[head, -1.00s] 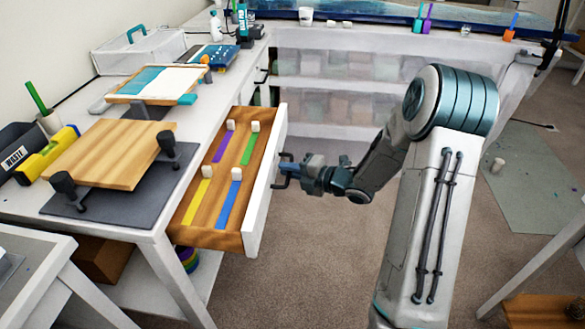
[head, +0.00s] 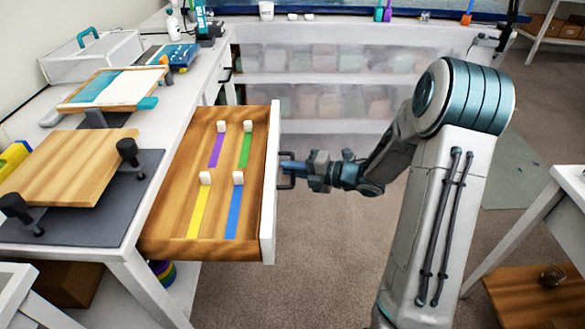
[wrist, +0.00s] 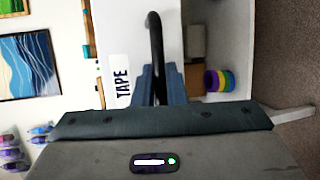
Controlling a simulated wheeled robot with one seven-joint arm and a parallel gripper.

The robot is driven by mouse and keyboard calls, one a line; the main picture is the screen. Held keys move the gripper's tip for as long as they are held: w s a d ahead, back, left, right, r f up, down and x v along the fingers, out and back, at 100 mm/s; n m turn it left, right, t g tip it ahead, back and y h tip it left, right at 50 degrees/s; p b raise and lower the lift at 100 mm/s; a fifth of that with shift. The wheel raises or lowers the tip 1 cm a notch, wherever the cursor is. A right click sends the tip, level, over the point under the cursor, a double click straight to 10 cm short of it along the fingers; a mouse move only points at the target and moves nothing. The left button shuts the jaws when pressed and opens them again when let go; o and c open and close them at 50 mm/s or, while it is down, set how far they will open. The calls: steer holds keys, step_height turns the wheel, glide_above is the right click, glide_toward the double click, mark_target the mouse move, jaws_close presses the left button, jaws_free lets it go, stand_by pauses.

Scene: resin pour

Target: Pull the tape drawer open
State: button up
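The tape drawer (head: 268,200) stands well out from the white workbench in the head view. Its wooden inside holds purple, green, yellow and blue strips, each with a pale block at its end. Its white front carries the label TAPE (wrist: 121,82) in the wrist view. My gripper (head: 290,172) is at the dark handle on the drawer front. In the wrist view its blue fingers (wrist: 158,85) lie close on both sides of the dark bar handle (wrist: 155,40), shut on it. The fingertips' contact is partly hidden.
The workbench (head: 185,105) holds a wooden board (head: 65,165) on a grey mat and a framed panel (head: 115,88). Colored rolls (wrist: 218,80) sit below the bench. Another white table (head: 560,195) stands at right. Carpet between is clear.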

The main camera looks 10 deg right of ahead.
steer(key=o, duration=0.4)
steer(key=shift+c, duration=0.2)
steer(key=v, duration=1.4)
steer(key=shift+a+p, duration=0.1)
steer(key=shift+p, duration=0.2)
